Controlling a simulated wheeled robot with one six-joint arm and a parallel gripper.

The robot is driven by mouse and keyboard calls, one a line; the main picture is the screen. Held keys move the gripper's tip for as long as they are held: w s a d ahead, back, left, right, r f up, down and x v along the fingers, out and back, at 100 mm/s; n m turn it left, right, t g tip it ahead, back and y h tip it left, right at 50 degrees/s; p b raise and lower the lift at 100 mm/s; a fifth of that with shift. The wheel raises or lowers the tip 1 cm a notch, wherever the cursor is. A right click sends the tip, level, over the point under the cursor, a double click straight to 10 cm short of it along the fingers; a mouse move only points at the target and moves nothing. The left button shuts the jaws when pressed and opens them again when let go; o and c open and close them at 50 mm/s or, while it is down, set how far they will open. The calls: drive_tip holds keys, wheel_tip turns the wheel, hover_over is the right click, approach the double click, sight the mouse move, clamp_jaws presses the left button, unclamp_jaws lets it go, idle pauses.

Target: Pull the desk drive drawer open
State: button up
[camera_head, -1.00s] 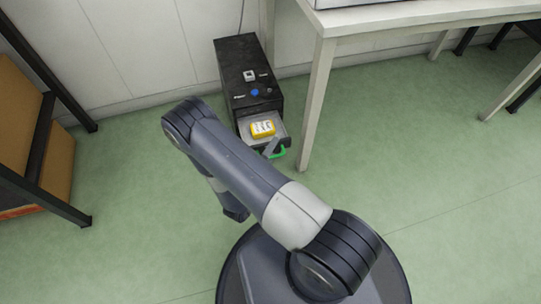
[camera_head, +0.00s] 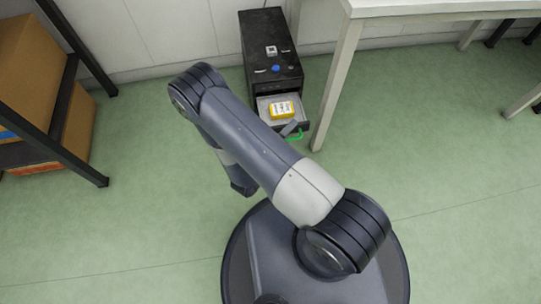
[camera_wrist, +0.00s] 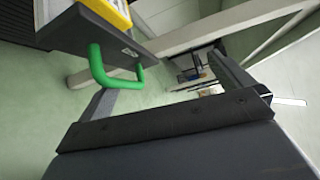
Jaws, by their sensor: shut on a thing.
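The black desk drive cabinet (camera_head: 272,45) stands on the floor in the head view. Its drawer (camera_head: 264,108) sticks out at the front, open, with a yellow box (camera_head: 283,109) lying in it. The green drawer handle (camera_head: 295,136) is at the drawer's front; it also shows in the wrist view as a green bar (camera_wrist: 103,72). In the head view only a grey finger shows by the handle; my arm hides the rest.
A white table (camera_head: 345,50) stands just right of the cabinet, its leg close to the drawer. A dark-framed shelf with cardboard boxes (camera_head: 28,60) is at the left. The green floor (camera_head: 180,200) around my base is clear.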

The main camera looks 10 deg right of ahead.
drive_tip(key=shift+s+a+t, duration=0.15)
drive_tip(key=shift+s+a, duration=0.25)
drive_tip(key=shift+a, duration=0.2)
drive_tip(key=shift+s+a+t, duration=0.15)
drive_tip(key=shift+s+a, duration=0.2)
drive_tip(key=shift+a, duration=0.25)
drive_tip(key=shift+c, duration=1.3)
drive_tip(key=shift+s+a, duration=0.2)
drive_tip(key=shift+s, duration=0.05)
drive_tip(key=c, duration=0.8)
drive_tip(key=v, duration=0.2)
drive_tip(key=f+b+v, duration=0.1)
drive_tip(key=v, duration=0.4)
drive_tip(key=shift+s+d+f+b, duration=0.2)
drive_tip(key=shift+f+b, duration=0.1)
drive_tip(key=shift+b, duration=0.1)
